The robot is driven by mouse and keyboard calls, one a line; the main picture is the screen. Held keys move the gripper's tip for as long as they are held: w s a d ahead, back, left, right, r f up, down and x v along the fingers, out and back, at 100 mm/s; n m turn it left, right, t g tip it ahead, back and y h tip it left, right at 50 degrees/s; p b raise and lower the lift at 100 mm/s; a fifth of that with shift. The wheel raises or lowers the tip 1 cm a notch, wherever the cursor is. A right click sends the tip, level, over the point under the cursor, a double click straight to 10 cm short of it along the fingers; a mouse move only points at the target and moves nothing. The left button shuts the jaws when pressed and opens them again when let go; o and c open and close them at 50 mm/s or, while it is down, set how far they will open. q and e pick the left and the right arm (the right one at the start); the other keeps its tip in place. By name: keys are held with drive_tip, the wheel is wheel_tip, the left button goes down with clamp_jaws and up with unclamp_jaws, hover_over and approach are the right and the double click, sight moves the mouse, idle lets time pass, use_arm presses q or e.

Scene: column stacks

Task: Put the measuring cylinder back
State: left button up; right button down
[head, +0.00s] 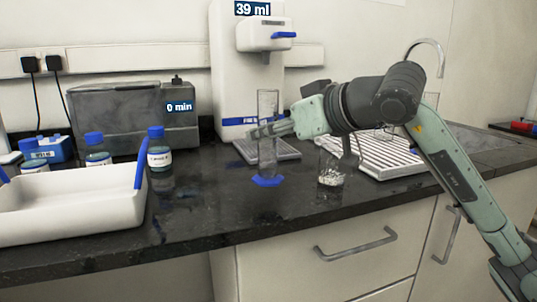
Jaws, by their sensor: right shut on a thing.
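The measuring cylinder (267,160) is clear and upright, with a blue foot, near the middle of the head view. My right gripper (264,131) reaches in from the right and is shut on the cylinder's middle. The foot is at or just above the dark worktop; I cannot tell whether it touches. No liquid can be made out in the cylinder. My left gripper is not in view.
A white dispenser (230,75) reading 39 ml stands behind. A glass beaker (331,172) with white bits is close right of the cylinder. A white ribbed rack (400,165) lies further right. Bottles and a white tray (70,205) are left.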

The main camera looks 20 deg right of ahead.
sight(274, 153)
drive_tip(key=shift+f, duration=2)
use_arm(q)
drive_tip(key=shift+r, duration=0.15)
use_arm(e)
drive_tip(key=shift+f, duration=0.1)
drive_tip(key=c, duration=1.2)
unclamp_jaws()
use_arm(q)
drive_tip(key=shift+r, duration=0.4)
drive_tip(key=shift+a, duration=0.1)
